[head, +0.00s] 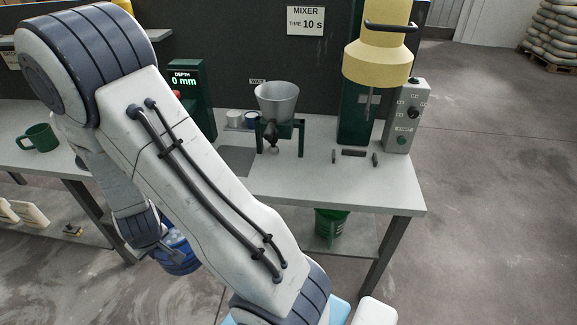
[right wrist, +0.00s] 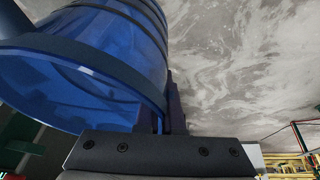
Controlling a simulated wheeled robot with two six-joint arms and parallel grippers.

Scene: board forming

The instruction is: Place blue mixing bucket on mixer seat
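The blue mixing bucket (head: 180,256) hangs low at the left in the head view, partly hidden behind my arm. It fills the upper left of the right wrist view (right wrist: 100,75), tilted there. My right gripper (head: 164,246) is shut on the bucket's wall near the rim; its fingers also show in the right wrist view (right wrist: 168,115). The mixer (head: 375,65) has a yellow head on a green column at the back right of the table. The mixer seat (head: 353,153), with small dark stops, lies empty below the head. My left gripper is not in view.
The grey table (head: 320,185) has a funnel (head: 277,103) on a green stand left of the mixer. A control box (head: 405,115) stands right of it. A green bucket (head: 331,226) sits on the lower shelf. A green mug (head: 39,138) stands on the left table.

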